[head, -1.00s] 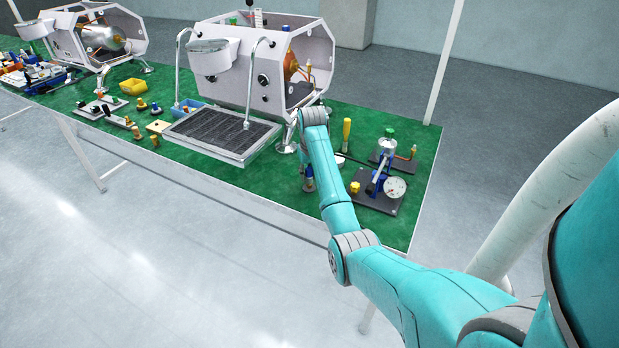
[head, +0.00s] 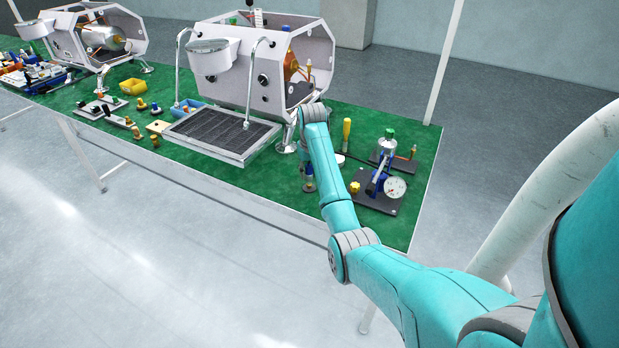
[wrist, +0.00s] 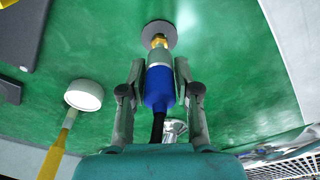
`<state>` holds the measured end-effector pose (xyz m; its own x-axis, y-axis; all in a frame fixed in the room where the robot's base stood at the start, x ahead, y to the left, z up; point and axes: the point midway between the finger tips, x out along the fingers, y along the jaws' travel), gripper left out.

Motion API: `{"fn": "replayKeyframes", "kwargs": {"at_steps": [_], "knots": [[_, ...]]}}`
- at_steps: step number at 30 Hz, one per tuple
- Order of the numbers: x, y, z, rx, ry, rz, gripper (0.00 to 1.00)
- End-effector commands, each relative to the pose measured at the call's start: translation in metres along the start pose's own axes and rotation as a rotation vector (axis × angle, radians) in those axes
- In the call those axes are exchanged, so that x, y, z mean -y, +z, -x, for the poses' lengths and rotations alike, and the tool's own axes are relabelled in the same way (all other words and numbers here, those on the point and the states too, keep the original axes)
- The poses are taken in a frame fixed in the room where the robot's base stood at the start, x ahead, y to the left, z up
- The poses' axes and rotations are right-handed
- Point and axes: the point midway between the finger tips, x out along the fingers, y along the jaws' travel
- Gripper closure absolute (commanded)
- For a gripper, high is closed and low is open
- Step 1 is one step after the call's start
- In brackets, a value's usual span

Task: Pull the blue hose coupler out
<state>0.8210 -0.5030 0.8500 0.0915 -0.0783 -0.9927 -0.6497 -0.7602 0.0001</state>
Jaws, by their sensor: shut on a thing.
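The blue hose coupler (wrist: 159,86) is between the two fingers of my gripper (wrist: 160,70) in the wrist view, and the gripper is shut on it. A dark hose (wrist: 158,126) runs from the coupler's near end. At the far end a brass fitting (wrist: 158,42) shows, over a round grey base (wrist: 159,29) on the green mat. I cannot tell whether the coupler is still seated on the brass fitting. In the head view my arm reaches down in front of the espresso machine (head: 225,92), and the coupler is small and hard to make out there.
A gauge stand (head: 384,198) with a dial is to the right of my gripper. A yellow-handled tool (wrist: 56,150) with a white round end lies to the left in the wrist view. The drip tray (head: 222,135) is to the left. The mat's front edge is close by.

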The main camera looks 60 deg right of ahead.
Motion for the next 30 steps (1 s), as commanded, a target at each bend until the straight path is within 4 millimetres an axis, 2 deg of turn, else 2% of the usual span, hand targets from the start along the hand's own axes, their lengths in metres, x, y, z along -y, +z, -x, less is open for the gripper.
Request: {"fn": "replayKeyframes", "kwargs": {"at_steps": [10,30], "knots": [[0.000,-0.001,0.003,-0.001,0.000,0.000,1.00],[0.000,-0.004,0.026,-0.001,0.000,0.000,1.00]]}}
